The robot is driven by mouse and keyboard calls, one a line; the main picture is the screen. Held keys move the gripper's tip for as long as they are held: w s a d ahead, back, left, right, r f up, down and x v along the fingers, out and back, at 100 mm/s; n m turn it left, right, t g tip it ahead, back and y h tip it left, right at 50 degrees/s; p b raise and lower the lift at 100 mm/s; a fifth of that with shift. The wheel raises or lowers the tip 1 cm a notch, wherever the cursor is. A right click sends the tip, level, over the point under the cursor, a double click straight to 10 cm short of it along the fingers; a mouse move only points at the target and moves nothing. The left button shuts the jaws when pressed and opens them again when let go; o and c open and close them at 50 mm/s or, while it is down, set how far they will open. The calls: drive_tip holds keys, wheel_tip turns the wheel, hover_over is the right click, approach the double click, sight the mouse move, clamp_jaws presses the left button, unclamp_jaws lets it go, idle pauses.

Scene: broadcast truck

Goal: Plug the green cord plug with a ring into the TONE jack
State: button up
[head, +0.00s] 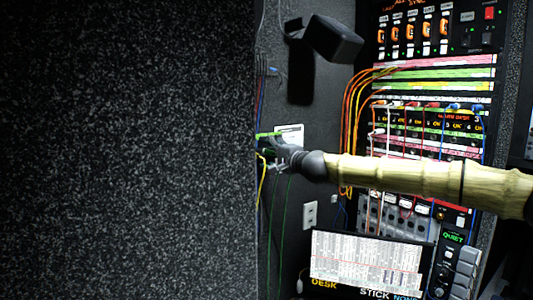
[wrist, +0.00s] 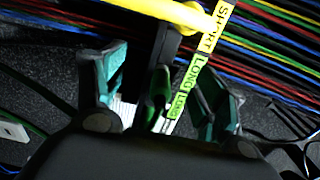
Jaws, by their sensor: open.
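My gripper (head: 272,153) is at the wall beside the dark partition in the head view, by the hanging cords. In the wrist view my gripper (wrist: 160,80) is open, with a teal-lined finger on each side. A dark green piece (wrist: 155,95), perhaps the green cord or its plug, shows between the fingers beside a black bar. I cannot tell whether either finger touches it. No ring can be made out. Green cord (head: 277,210) hangs below the gripper in the head view. The TONE jack cannot be picked out; the labels on the rack (head: 430,140) are too small to read.
A label strip (wrist: 205,60) reading SHORT, LONG, LONG runs beside the fingers. A large dark partition (head: 130,150) fills the left of the head view. A printed sheet (head: 365,262) stands below my arm.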

drive_tip(key=v, duration=1.1)
drive_tip(key=shift+s+d, duration=0.2)
drive_tip(key=shift+d, duration=0.05)
